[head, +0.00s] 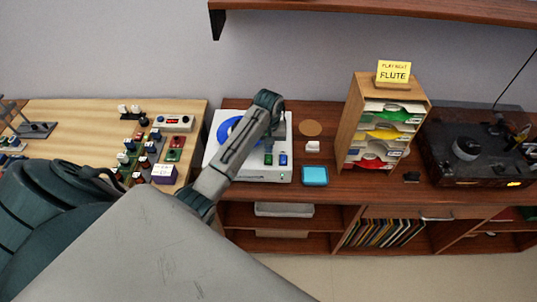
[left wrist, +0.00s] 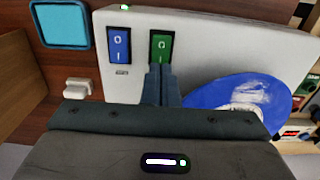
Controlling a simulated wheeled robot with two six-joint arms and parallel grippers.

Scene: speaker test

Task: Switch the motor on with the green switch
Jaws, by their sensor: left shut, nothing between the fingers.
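The white motor unit (head: 250,177) stands on the brown bench, with a blue disc (head: 230,128) on its top. Its green switch (head: 268,159) sits beside a blue switch (head: 283,159). In the left wrist view, the green switch (left wrist: 161,45) and blue switch (left wrist: 119,45) both carry 0 and I marks. My left gripper (left wrist: 160,68) is shut and empty, its fingertips at the lower edge of the green switch in that view. I cannot tell whether they touch it. The fingers partly hide the switch's lower end. My right gripper is not in view.
A light blue square pad (head: 314,176) and a small white block (head: 312,146) lie right of the unit. A wooden paper rack (head: 353,125) stands further right, then a dark turntable (head: 466,149). A lighter table with electronics (head: 75,112) is at the left.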

